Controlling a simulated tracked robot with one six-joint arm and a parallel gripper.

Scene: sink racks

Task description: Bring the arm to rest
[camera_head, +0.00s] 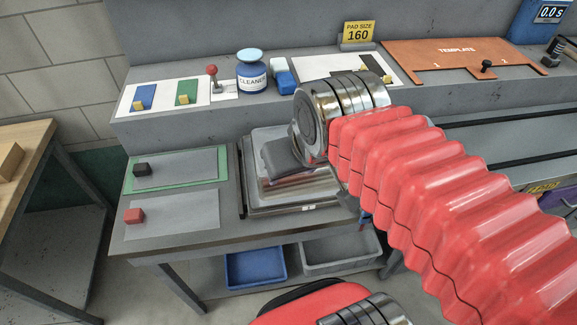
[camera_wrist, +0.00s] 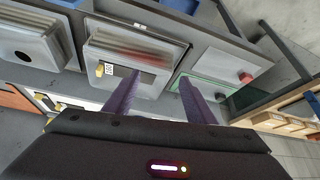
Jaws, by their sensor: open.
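My arm, with its red ribbed sleeve (camera_head: 430,190) and silver wrist joint, reaches from the lower right over the workbench. In the wrist view my gripper (camera_wrist: 158,78) has two purple fingers spread apart, with nothing seen between them. The fingers point over the bench, close to the silver-topped plate unit (camera_wrist: 122,58); I cannot tell the height above it. In the head view this unit (camera_head: 318,204) lies partly under my wrist. The dark end of my gripper shows just left of the wrist joint, and its fingertips are not clear there.
A raised back ledge holds a blue cleaner jar (camera_head: 251,76), a yellow pad size sign (camera_head: 358,32) and an orange template (camera_head: 455,58). Grey sheets with a black block (camera_head: 142,170) and a red block (camera_head: 134,216) lie left. Blue (camera_head: 255,268) and grey (camera_head: 340,250) bins sit below.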

